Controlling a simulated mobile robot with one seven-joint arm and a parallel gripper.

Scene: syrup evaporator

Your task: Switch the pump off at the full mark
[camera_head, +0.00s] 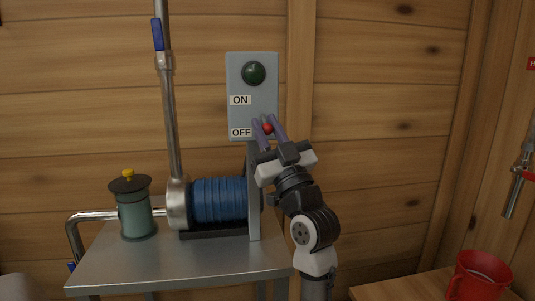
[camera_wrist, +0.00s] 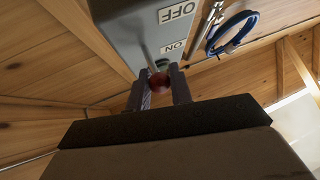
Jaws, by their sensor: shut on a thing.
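The grey switch box (camera_head: 236,70) stands on a post against the wooden wall. It has a dark green lamp (camera_head: 254,73) that looks unlit, an ON label (camera_head: 240,100) and an OFF label (camera_head: 241,132). My gripper (camera_head: 265,122) is at the box's lower right, its two fingers on either side of the red knob (camera_head: 268,128) of the switch lever, level with OFF. In the wrist view the red knob (camera_wrist: 158,83) sits between the fingers, on a thin metal stem. The blue ribbed pump motor (camera_head: 220,201) is on the steel table. No full mark is visible.
The steel table (camera_head: 190,263) also bears a green canister (camera_head: 134,213) with a yellow knob. A vertical pipe (camera_head: 171,120) with a blue-handled valve rises from the pump. A red mug (camera_head: 478,278) stands on wood at the lower right, below a tap (camera_head: 517,185).

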